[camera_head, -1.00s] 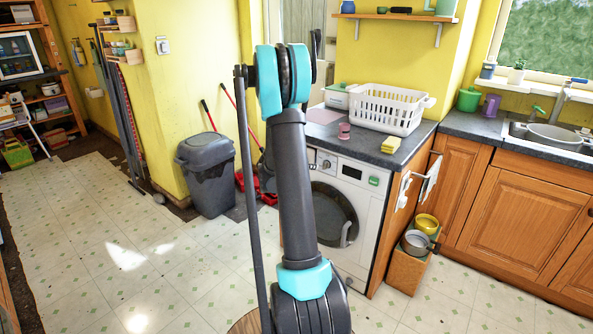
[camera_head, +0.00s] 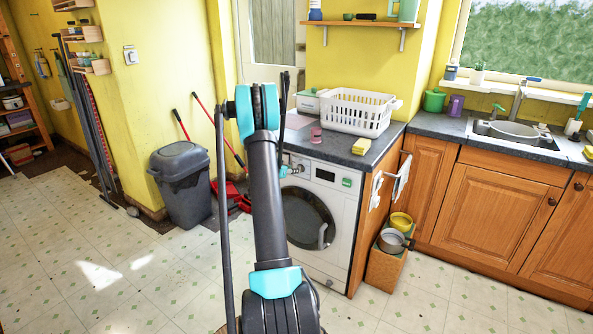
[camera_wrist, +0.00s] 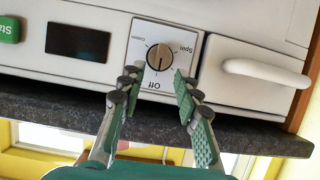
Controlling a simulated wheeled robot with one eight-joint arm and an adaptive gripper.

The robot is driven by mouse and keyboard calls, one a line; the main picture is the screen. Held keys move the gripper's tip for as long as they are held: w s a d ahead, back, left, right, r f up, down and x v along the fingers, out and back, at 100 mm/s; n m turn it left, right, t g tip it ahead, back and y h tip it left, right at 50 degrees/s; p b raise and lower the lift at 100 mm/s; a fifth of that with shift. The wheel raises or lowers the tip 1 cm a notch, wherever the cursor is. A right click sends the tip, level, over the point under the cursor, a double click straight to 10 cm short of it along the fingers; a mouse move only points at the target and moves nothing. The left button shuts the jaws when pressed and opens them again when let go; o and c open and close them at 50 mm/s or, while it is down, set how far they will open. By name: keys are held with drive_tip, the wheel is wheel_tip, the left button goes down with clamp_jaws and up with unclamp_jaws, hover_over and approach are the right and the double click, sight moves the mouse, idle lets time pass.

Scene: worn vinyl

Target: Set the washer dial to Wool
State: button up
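The washer (camera_head: 338,228) stands under the counter, its door and front partly hidden by my arm in the head view.
Beside the dial are a dark display (camera_wrist: 78,42), the green start button (camera_wrist: 9,29) and the white drawer handle (camera_wrist: 266,72). A counter (camera_head: 333,147) overhangs the panel, with a white basket (camera_head: 357,112) on it. A grey bin (camera_head: 184,185) stands left. Floor is clear at front left.

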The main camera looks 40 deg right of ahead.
drive_tip(key=x, duration=0.4)
drive_tip(key=shift+w+d+f, duration=0.1)
drive_tip(key=shift+d+f, duration=0.05)
drive_tip(key=shift+d, duration=0.2)
clamp_jaws()
